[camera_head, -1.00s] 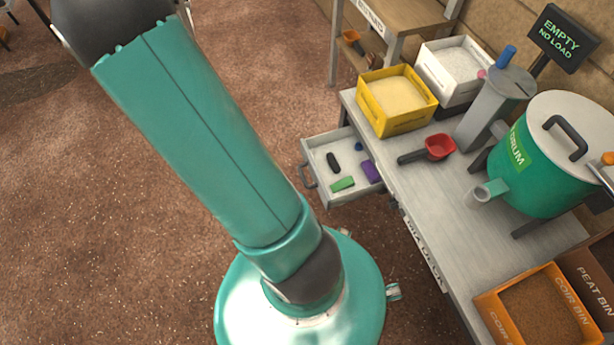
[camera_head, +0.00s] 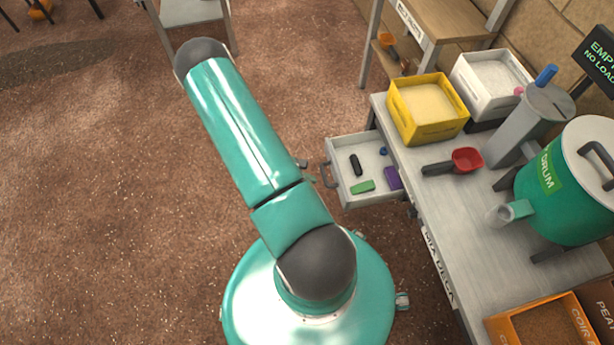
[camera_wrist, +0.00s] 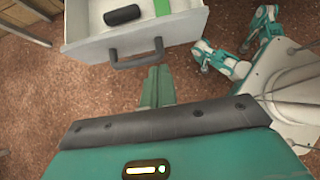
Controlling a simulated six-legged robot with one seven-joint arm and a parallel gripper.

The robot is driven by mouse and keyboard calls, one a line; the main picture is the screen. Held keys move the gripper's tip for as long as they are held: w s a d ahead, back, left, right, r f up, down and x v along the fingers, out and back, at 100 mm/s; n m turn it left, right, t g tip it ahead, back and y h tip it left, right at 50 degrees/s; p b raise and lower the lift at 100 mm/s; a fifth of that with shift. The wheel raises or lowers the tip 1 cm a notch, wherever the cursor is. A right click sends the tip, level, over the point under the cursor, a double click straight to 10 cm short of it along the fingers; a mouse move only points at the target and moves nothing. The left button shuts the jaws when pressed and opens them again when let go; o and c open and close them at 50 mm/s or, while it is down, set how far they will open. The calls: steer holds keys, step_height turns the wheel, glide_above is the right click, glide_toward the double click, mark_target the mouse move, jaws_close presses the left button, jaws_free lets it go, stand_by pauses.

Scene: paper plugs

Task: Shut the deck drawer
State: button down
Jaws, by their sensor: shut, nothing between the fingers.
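The deck drawer (camera_head: 343,151) is pulled out from the left side of the mix deck (camera_head: 463,232) in the head view. It holds a black item (camera_head: 355,165), a green block (camera_head: 363,187), a purple block (camera_head: 393,178) and a small blue piece (camera_head: 383,151). The drawer's grey handle (camera_head: 325,175) faces left. In the wrist view the drawer front (camera_wrist: 185,31) and handle (camera_wrist: 143,60) are at the top. My gripper (camera_wrist: 158,72) is shut and empty, its fingertips just short of the handle; contact cannot be told. In the head view my arm hides most of the gripper.
On the deck stand a yellow bin (camera_head: 427,128), a white bin (camera_head: 490,75), a red scoop (camera_head: 466,160), a green drum (camera_head: 570,195) and an orange coir bin (camera_head: 500,333). A wooden shelf (camera_head: 450,22) stands behind.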

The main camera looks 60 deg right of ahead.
mark_target(339, 182)
steer(key=s+d+f, duration=0.2)
steer(key=s+d, duration=0.1)
steer(key=s+d+f, duration=0.2)
steer(key=shift+s, duration=0.15)
steer(key=shift+s+d, duration=0.2)
steer(key=shift+d, duration=0.1)
steer(key=s+d, duration=1.2)
steer(key=shift+s+d, duration=0.35)
